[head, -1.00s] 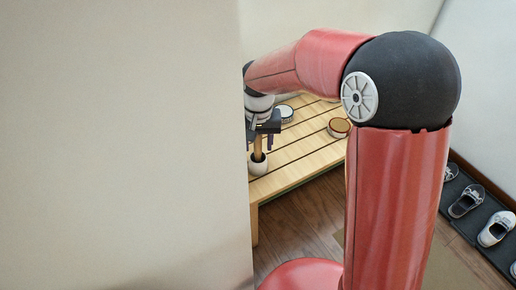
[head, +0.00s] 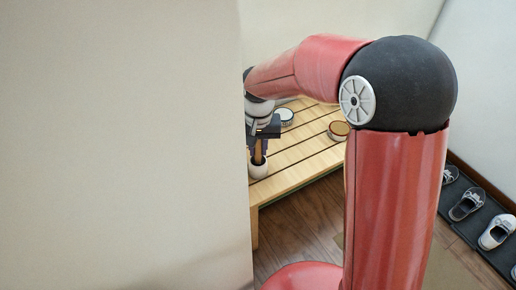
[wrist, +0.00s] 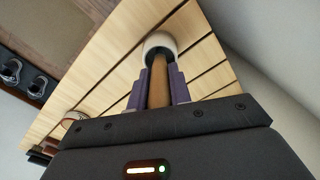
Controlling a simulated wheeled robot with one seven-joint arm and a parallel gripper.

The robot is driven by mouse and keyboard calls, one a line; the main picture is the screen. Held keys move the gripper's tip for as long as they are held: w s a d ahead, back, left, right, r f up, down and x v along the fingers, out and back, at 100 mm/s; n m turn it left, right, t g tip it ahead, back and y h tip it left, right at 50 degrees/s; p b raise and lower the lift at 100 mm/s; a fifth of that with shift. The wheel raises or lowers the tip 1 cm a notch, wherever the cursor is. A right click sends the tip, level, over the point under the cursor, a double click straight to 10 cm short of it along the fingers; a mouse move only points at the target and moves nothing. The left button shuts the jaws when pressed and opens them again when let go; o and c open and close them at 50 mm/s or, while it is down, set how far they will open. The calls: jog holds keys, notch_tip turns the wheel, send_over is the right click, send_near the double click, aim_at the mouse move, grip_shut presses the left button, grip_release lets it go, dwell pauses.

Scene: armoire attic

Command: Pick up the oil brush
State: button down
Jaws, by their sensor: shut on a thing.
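A slatted wooden table (head: 300,170) holds a white round tin (head: 285,117) and a brown-topped round container (head: 339,131). A pale wall (head: 120,140) blocks the left of the head view. Shoes (head: 497,231) lie on a dark mat at the right.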

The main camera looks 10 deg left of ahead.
notch_tip(320, 180, up, 20)
jog(key=p, duration=0.1)
jog(key=shift+p, duration=0.35)
jog(key=shift+f, duration=0.1)
dwell(0.6)
